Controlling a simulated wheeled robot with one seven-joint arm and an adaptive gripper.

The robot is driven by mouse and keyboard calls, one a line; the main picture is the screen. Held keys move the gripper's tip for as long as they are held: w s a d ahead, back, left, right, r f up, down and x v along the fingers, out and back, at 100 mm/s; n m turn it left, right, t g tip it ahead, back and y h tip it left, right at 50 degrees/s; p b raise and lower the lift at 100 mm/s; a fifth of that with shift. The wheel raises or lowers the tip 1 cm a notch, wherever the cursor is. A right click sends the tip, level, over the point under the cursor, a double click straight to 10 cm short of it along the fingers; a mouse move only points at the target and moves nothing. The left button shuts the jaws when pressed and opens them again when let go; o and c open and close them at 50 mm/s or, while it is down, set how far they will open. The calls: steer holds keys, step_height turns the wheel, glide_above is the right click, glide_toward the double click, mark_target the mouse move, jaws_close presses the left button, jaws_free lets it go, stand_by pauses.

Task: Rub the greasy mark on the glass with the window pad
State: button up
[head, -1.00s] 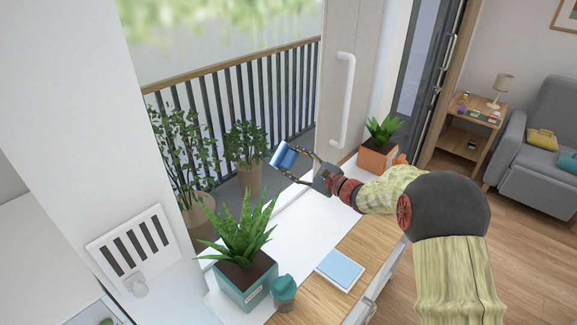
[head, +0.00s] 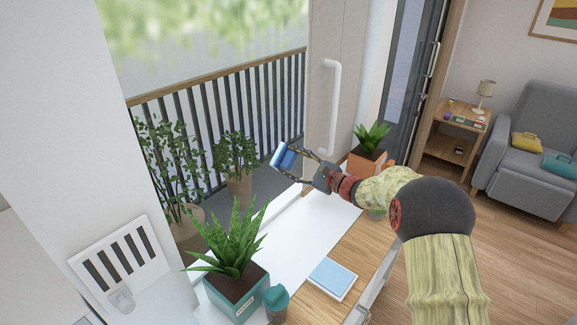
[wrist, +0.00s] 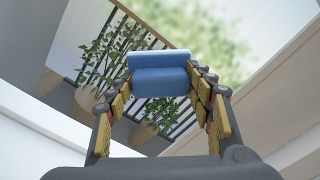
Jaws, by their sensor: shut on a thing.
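The window pad (head: 283,156) is a blue block with a lighter face. My gripper (head: 291,160) is shut on it and holds it above the white sill, in front of the window opening. In the wrist view, the pad (wrist: 160,76) sits between the fingertips, its blue rounded back towards me; its far face is hidden. The glass is too clear to make out; railing and blurred greenery show through the window. I cannot make out a greasy mark in either view. Whether the pad touches the glass cannot be told.
An aloe in a teal pot (head: 238,294) and a teal cup (head: 276,302) stand at the front of the counter. A blue-covered book (head: 332,278) lies to their right. An orange pot (head: 367,163) stands by the white window handle (head: 331,108).

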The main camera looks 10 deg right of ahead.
steer(key=shift+w+d+b, duration=0.3)
steer(key=shift+w+d, duration=0.3)
steer(key=shift+f, duration=0.1)
steer(key=shift+s, duration=0.15)
steer(key=shift+s+a+b, duration=1.65)
steer(key=shift+s+a, duration=0.7)
steer(key=shift+a, duration=0.1)
steer(key=shift+s+a+b, duration=0.9)
steer(key=shift+s+a, duration=0.35)
steer(key=shift+a, duration=0.05)
steer(key=shift+b+v, duration=0.55)
steer(key=shift+v, duration=2.4)
